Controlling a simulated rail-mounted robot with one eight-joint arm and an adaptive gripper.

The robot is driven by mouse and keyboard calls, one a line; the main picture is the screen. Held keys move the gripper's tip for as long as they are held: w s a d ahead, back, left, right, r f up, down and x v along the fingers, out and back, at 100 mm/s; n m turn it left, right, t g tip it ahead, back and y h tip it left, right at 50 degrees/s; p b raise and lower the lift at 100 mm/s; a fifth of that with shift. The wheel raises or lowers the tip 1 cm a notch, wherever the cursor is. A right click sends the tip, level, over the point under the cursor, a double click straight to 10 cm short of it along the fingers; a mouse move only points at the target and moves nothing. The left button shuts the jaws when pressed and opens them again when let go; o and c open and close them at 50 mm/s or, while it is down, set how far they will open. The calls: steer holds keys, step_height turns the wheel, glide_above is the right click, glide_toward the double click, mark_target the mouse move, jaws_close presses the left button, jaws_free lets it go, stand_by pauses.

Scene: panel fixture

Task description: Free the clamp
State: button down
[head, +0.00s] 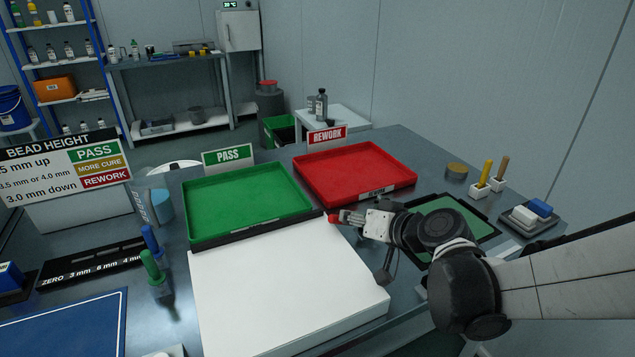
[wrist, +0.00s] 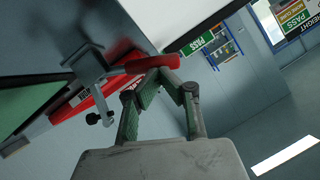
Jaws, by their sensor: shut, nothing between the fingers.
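In the wrist view a grey metal clamp (wrist: 88,66) with a screw and small foot stands left of my fingers. A red bar (wrist: 152,63), apparently its handle, lies right at my fingertips. My gripper (wrist: 162,74) is shut with nothing between its fingers; whether they touch the red bar I cannot tell. In the head view my gripper (head: 345,217) is near the back right corner of the white panel (head: 275,285), with a bit of red (head: 333,218) at its tip. My wrist hides most of the clamp there.
A green PASS tray (head: 248,203) and a red REWORK tray (head: 355,172) stand behind the panel. A dark-rimmed green mat (head: 455,210) lies partly behind my arm. Blue and green upright tools (head: 150,262) stand left of the panel. Small blocks (head: 530,213) sit at the right.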

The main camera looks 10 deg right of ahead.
steer(key=shift+a+f, duration=0.15)
steer(key=shift+f, duration=0.1)
steer(key=shift+r, duration=0.1)
stand_by(0.5)
